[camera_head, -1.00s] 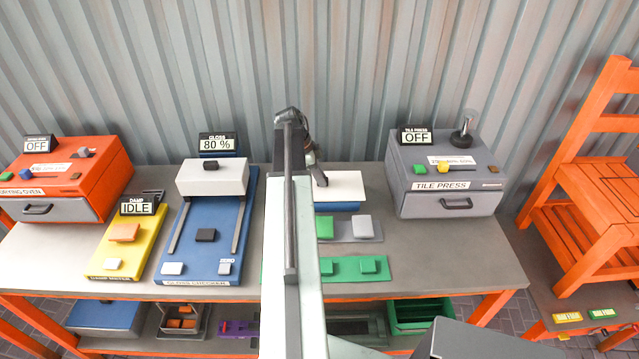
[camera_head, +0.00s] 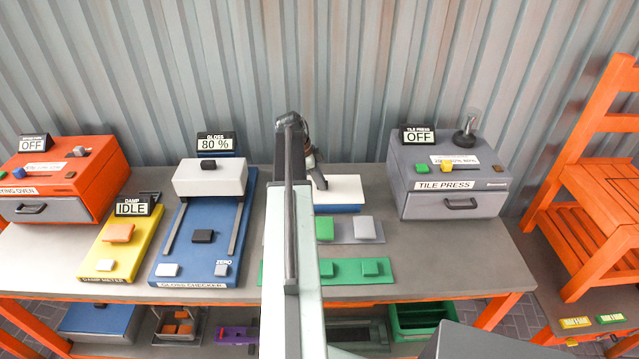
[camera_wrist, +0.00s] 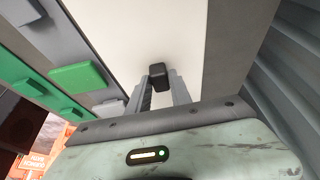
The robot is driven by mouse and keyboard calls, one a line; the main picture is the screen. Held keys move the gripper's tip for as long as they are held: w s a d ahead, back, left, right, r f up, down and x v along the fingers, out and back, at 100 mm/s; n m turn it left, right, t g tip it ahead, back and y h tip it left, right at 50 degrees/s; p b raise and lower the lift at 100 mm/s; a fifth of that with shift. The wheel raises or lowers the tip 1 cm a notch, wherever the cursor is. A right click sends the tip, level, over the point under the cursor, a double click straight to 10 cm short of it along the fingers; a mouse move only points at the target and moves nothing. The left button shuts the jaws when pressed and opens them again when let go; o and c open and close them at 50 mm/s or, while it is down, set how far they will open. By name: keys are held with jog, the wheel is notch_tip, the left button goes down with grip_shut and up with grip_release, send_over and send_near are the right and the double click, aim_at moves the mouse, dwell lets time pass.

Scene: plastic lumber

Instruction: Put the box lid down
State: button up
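The box lid (camera_head: 346,188) is a flat white panel with a small dark knob (camera_wrist: 160,76). In the head view it sits level over a blue box (camera_head: 345,209), whose front shows just below it; whether it rests fully on the box I cannot tell. My gripper (camera_head: 319,183) comes down on the lid from above, behind my arm. In the wrist view my gripper's fingers (camera_wrist: 161,88) stand on both sides of the knob and look shut on it. My arm hides the lid's left part in the head view.
The grey tile press (camera_head: 447,178) stands right of the lid, and the blue gloss checker (camera_head: 190,250) stands to the left. Green and grey button panels (camera_head: 345,270) lie in front on the grey table (camera_head: 450,250). A corrugated wall is behind.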

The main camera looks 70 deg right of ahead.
jog(key=shift+o, duration=1.2)
jog(key=shift+r, duration=0.15)
jog(key=shift+r+p, duration=0.3)
jog(key=shift+p, duration=0.2)
jog(key=p+v, duration=1)
jog(key=v, duration=0.1)
jog(key=shift+r, duration=0.15)
jog(key=shift+w+a, duration=0.1)
jog(key=shift+w, duration=0.05)
